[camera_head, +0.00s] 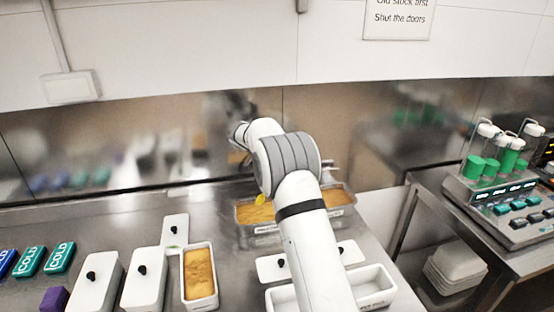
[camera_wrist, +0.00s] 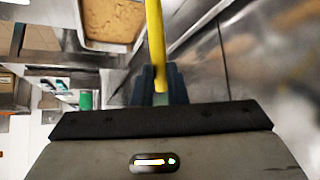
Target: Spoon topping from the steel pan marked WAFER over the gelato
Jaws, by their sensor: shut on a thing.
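My gripper (camera_wrist: 160,88) is shut on the yellow handle of a spoon (camera_wrist: 155,38). In the head view my arm hides the gripper, and only the yellow end of the spoon (camera_head: 260,199) shows, over or near a steel pan of tan topping (camera_head: 243,228). Another steel pan (camera_head: 352,208) shows to the right of my arm. Their labels are too small to read, so I cannot tell which is WAFER. In the wrist view a pan of tan crumbs (camera_wrist: 82,38) lies left of the spoon. A white tub of orange-yellow gelato (camera_head: 213,290) stands left of my arm.
Lidded white tubs (camera_head: 145,285) stand left of the gelato, beside a purple block (camera_head: 53,299) and teal COLD blocks (camera_head: 60,257). White containers (camera_head: 375,284) stand at the front right. A steel wall (camera_head: 110,150) backs the counter. A device with green-filled tubes (camera_head: 495,165) stands at right.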

